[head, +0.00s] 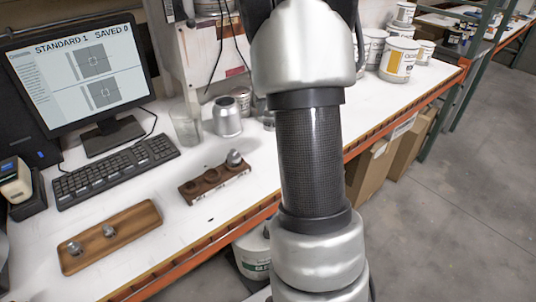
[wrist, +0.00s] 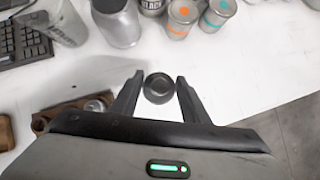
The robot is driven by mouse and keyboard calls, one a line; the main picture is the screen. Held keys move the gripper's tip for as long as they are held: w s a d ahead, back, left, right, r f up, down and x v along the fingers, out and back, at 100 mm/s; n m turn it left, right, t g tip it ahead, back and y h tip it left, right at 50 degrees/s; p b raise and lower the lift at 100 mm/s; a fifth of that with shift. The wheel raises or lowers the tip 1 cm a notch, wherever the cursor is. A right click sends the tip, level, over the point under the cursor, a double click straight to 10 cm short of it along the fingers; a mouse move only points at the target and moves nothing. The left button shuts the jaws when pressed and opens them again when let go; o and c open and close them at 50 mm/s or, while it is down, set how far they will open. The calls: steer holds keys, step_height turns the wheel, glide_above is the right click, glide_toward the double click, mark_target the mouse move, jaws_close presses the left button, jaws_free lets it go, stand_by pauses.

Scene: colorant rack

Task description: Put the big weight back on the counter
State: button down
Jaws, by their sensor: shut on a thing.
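The big weight (wrist: 159,88), a dark round piece seen from above, sits between the two fingertips of my gripper (wrist: 158,92) in the wrist view. My gripper is shut on it. The white counter (wrist: 250,60) lies beneath; I cannot tell whether the weight touches it. In the head view my arm hides both the gripper and the weight, over the white counter (head: 160,195). A dark brown holder (head: 213,186) with round recesses stands on the counter and carries one silver weight (head: 235,158). The holder also shows in the wrist view at lower left (wrist: 42,124).
A wooden tray (head: 135,238) with two small metal pieces lies front left. Behind stand a keyboard (head: 115,172), a glass beaker (head: 186,125) and a silver can (head: 227,118). Small labelled cans (wrist: 181,18) stand beyond my fingers. Counter around the weight is clear.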

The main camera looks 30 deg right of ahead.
step_height(320, 180, down, 10)
steer(key=b, duration=0.2)
steer(key=shift+r+b, duration=0.1)
steer(key=shift+b, duration=0.3)
steer(key=c, duration=1)
jaws_free()
steer(key=shift+f, duration=0.2)
